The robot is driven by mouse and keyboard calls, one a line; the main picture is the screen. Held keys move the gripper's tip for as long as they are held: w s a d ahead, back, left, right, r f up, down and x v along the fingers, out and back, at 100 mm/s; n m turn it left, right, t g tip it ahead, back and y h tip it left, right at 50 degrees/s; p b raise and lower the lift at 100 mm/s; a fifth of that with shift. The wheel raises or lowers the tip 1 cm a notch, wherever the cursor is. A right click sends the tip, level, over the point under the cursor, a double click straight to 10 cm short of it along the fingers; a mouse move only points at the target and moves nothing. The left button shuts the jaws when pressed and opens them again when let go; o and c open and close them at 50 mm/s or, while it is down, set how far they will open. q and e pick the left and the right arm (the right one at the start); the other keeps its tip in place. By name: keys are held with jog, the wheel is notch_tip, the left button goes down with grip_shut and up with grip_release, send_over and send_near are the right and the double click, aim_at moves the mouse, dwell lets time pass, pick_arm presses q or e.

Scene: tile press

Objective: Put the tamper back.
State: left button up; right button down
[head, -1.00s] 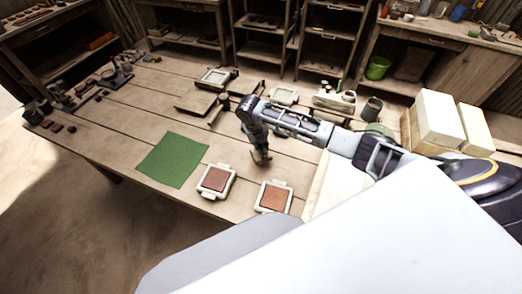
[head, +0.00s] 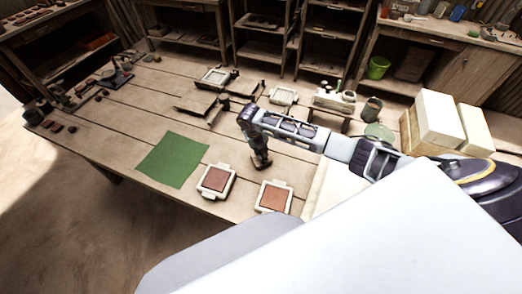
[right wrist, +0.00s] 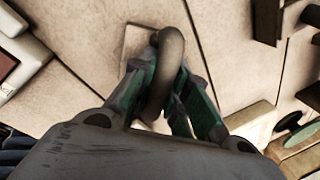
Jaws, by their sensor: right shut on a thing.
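The tamper shows best in the right wrist view: a grey-brown rounded handle (right wrist: 167,60) over a pale square plate (right wrist: 137,43). My right gripper (right wrist: 165,100) is shut on the handle, with its green-lined fingers on either side. In the head view my right gripper (head: 257,150) is over the middle of the wooden table (head: 130,120), with the small, dark tamper (head: 262,162) below it. I cannot tell whether the plate touches the table. My left gripper is not in view.
A green mat (head: 172,160) lies left of the gripper. Two framed red-brown tiles (head: 215,179) (head: 273,197) are along the front edge. Pale frames (head: 283,95), a small rack (head: 333,113), a grey pot (head: 372,108) and white blocks (head: 436,122) stand behind and right.

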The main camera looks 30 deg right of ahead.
aim_at(256, 159)
jog(key=c, duration=1.4)
grip_release()
jog(key=shift+f, duration=0.1)
jog(key=r, duration=0.4)
jog(key=a+r, duration=0.1)
jog(key=r, duration=0.3)
jog(key=a+r, duration=0.1)
jog(key=r, duration=0.3)
jog(key=shift+a, duration=0.2)
